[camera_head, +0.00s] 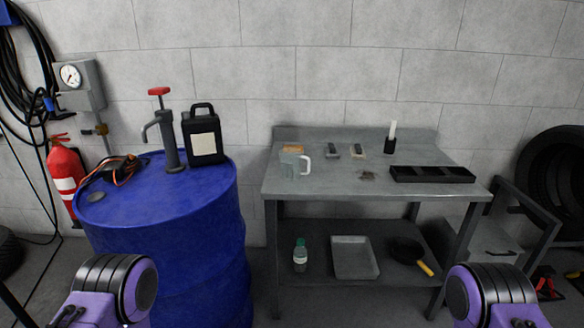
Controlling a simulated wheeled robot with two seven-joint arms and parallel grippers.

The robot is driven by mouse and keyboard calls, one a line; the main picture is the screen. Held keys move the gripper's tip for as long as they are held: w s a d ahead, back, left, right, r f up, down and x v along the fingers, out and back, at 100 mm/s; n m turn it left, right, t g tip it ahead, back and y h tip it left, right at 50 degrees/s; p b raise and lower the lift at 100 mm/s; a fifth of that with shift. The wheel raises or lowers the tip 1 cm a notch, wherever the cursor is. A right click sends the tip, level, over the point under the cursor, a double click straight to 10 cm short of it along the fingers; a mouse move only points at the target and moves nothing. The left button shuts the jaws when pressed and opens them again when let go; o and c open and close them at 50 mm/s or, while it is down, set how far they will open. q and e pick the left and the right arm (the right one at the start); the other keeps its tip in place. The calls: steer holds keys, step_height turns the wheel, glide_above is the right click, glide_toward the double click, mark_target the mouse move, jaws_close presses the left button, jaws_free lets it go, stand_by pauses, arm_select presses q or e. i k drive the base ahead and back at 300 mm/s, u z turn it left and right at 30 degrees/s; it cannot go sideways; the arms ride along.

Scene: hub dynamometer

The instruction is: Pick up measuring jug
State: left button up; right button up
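The measuring jug (290,165) is a pale, translucent vessel with a white handle on its right side. It stands upright near the left front of the grey metal workbench (330,190). Purple and black links of my two arms show at the bottom left and bottom right of the picture. Neither of my grippers is in view, and no part of my arms touches the jug.
A blue drum (165,215) stands left of the bench, bearing a hand pump (168,140) and a black canister (203,140). A black tray (432,174) lies on the bench's right side. The lower shelf holds a bottle (300,255), a grey tray (354,258) and a pan (406,250).

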mark_target(290, 158)
steer(key=z, duration=0.7)
steer(key=i, duration=1.2)
steer(key=u, duration=0.2)
